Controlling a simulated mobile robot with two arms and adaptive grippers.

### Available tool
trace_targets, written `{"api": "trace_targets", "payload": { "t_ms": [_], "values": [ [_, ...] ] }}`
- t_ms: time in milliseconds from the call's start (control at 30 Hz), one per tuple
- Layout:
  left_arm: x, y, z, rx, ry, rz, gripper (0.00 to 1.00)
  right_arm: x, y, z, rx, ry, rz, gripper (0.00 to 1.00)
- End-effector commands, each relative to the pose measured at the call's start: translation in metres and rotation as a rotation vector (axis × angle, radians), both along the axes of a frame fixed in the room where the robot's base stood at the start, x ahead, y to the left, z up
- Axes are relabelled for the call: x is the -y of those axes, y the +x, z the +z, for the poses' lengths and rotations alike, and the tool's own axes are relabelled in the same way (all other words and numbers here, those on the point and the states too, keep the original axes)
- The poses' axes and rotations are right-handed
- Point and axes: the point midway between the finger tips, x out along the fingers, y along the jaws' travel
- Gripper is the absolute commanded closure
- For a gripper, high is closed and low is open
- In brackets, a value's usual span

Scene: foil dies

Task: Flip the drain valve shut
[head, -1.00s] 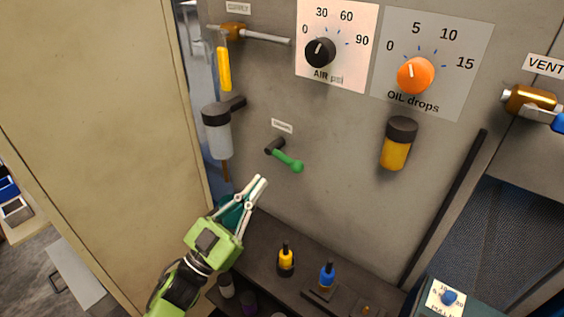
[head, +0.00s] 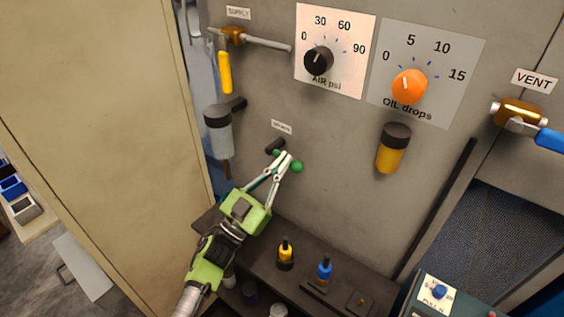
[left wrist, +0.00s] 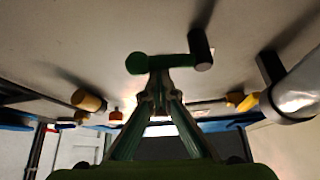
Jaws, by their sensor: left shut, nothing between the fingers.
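The drain valve has a green lever with a round knob (head: 296,167) and a dark pivot (head: 275,146), under a small label (head: 281,127) on the grey panel. My left gripper (head: 286,158) is shut and empty, its fingertips at the lever and partly covering it in the head view. In the left wrist view the green lever (left wrist: 170,62) runs from its knob to the dark pivot (left wrist: 201,50), just beyond the shut fingertips (left wrist: 158,75). I cannot tell whether they touch. My right gripper is not in view.
A clear filter bowl (head: 219,133) hangs left of the valve, below a yellow supply handle (head: 225,72). An amber oil bowl (head: 391,148) is to the right.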

Motion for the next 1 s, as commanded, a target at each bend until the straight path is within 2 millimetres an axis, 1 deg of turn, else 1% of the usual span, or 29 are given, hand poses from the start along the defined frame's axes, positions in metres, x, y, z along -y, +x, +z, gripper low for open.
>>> {"api": "trace_targets", "payload": {
  "t_ms": [367, 667, 867, 1000],
  "values": [
    [0.0, 0.0, -0.001, 0.003, 0.004, 0.001, 1.0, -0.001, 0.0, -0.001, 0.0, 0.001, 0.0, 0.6],
    [0.0, 0.0, -0.004, 0.035, 0.05, 0.0, 1.0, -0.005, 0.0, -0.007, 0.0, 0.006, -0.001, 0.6],
    [-0.001, 0.0, -0.008, 0.066, 0.093, 0.0, 1.0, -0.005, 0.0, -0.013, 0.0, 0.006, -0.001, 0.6],
    [-0.001, 0.001, -0.014, 0.11, 0.155, 0.0, 1.0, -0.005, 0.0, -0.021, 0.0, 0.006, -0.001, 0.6]
  ]
}}
